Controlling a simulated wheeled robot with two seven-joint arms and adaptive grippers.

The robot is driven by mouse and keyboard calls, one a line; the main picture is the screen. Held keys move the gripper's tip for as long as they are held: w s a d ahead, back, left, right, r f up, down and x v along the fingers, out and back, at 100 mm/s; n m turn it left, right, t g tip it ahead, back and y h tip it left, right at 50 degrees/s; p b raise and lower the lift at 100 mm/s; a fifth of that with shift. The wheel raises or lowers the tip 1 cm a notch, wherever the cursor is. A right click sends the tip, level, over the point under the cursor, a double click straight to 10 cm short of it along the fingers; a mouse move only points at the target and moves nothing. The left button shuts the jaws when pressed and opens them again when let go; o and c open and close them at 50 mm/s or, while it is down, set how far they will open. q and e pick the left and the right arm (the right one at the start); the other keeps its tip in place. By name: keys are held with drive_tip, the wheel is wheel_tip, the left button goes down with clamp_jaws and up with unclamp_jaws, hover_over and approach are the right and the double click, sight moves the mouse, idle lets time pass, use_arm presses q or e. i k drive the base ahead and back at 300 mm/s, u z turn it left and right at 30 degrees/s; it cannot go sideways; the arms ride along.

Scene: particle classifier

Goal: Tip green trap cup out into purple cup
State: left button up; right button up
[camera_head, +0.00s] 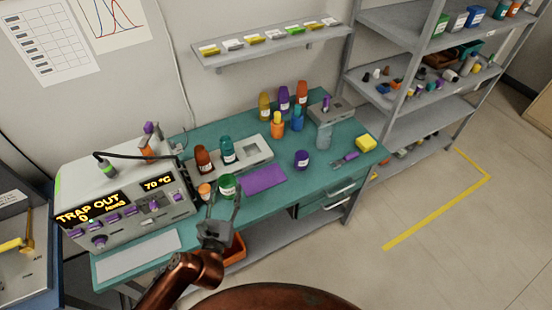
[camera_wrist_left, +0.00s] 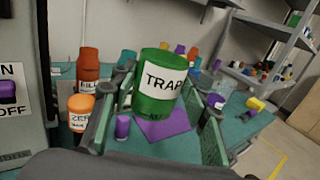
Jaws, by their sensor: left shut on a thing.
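The green trap cup (camera_head: 228,186) has a white label and stands near the left end of the purple mat; it looks about upright. In the left wrist view the green cup (camera_wrist_left: 160,82) shows its TRAP label between my two fingers. My left gripper (camera_head: 225,195) is shut on this cup, one finger on each side. I cannot tell whether its base touches the table. The purple cup (camera_head: 302,160), with a white label, stands upright on the teal bench to the right, apart from the gripper. My right gripper is not in view.
The purple mat (camera_head: 263,180) lies beside the green cup. An orange cup (camera_head: 205,191) stands close on its left, with red (camera_head: 203,160) and teal (camera_head: 227,149) bottles behind. The grey machine (camera_head: 120,210) reads TRAP OUT. A yellow block (camera_head: 366,143) lies at the bench's right end.

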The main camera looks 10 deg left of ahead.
sight(301, 157)
drive_tip(key=k, duration=1.2)
drive_tip(key=z, duration=0.85)
drive_tip(key=i, duration=1.75)
drive_tip(key=u, duration=0.3)
